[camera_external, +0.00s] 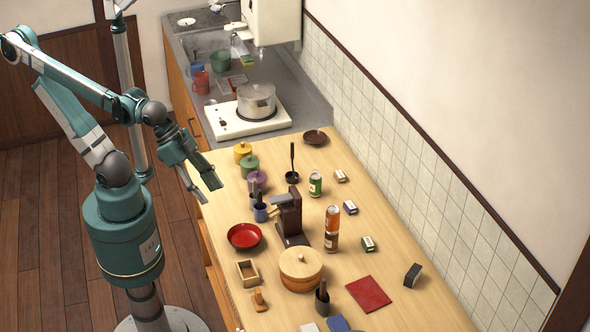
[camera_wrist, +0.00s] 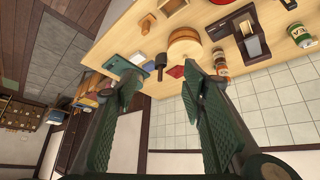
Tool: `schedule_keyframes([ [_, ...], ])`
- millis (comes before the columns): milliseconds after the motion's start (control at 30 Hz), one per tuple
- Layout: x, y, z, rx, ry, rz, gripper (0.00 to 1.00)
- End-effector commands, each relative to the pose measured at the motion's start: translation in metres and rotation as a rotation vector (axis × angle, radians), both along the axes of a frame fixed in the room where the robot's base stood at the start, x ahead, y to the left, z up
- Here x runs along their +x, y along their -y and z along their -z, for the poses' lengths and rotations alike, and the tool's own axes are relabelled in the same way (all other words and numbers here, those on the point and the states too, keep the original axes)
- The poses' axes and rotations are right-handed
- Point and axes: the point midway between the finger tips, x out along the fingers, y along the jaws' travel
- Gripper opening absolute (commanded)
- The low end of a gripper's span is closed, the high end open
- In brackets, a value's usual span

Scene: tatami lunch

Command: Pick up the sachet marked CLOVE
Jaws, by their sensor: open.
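Three small labelled packets lie along the right side of the wooden counter in the external view: one pale and brown (camera_external: 340,176), one purple (camera_external: 350,207) and one green (camera_external: 368,243). Their print is too small to read, so I cannot tell which is marked CLOVE. My gripper (camera_external: 204,187) is open and empty, in the air by the counter's left edge, well left of these packets. In the wrist view its two green fingers (camera_wrist: 160,82) stand wide apart with nothing between them. I cannot make out the packets there.
Between my gripper and the packets stand a dark grinder (camera_external: 291,212), a green can (camera_external: 315,184) and stacked orange and brown cans (camera_external: 332,228). A red bowl (camera_external: 244,236), a round wooden tub (camera_external: 300,268) and lidded pots (camera_external: 249,166) stand nearby. A tiled wall (camera_external: 400,150) bounds the right.

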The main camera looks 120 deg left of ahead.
Motion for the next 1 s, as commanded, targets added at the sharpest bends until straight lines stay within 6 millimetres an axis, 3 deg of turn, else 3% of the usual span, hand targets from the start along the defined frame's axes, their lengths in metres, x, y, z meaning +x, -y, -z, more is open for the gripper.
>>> schedule_keyframes([
  [567, 0.070, -0.046, -0.011, -0.195, -0.083, -0.321, 0.41],
  [1000, 0.129, -0.096, -0.006, -0.350, -0.144, -0.588, 0.41],
])
